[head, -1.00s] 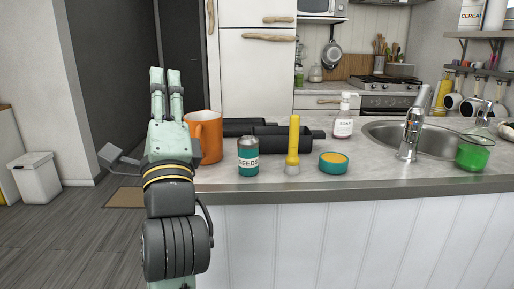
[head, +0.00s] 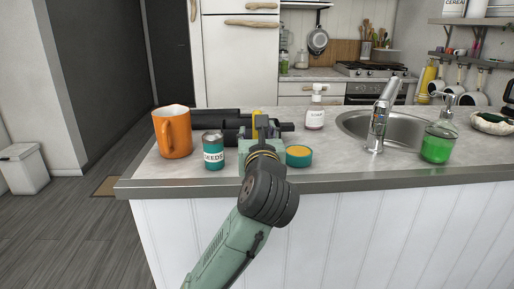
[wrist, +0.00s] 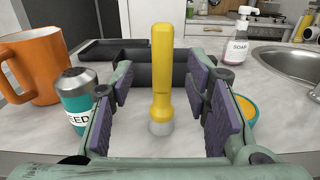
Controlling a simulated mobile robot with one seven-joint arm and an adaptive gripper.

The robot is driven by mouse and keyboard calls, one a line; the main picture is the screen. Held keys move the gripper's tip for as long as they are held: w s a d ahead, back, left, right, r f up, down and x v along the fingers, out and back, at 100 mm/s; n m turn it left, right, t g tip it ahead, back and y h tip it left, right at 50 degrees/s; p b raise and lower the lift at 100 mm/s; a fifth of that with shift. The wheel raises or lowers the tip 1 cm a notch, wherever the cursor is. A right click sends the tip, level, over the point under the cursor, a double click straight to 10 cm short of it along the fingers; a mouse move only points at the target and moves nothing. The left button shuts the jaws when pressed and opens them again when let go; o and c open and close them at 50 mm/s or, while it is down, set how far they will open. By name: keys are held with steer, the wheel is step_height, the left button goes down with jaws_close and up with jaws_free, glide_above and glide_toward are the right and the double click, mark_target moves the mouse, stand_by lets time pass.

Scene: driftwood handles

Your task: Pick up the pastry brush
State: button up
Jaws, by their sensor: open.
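The pastry brush (wrist: 161,75) stands upright on the counter, yellow handle up and pale bristle end down. In the head view only a bit of its yellow handle (head: 256,117) shows behind my gripper (head: 262,128). In the wrist view my gripper (wrist: 172,88) is open, with its purple-padded fingers on either side of the brush. There is a visible gap between the brush and each finger, so it is not gripped. How deep the brush sits between the fingers is hard to tell.
Left of the brush stand a teal seeds can (head: 213,150) and an orange mug (head: 173,132). A teal tub (head: 299,156) is close on the right. A soap bottle (head: 316,108) and sink (head: 354,124) are farther right.

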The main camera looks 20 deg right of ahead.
steer(key=p+x, duration=0.1)
steer(key=x, duration=0.3)
steer(key=shift+w+d+r+p, duration=0.15)
steer(key=shift+p, duration=0.25)
steer(key=shift+w+d, duration=0.15)
steer(key=shift+w, duration=0.35)
steer(key=shift+c, duration=0.5)
jaws_close()
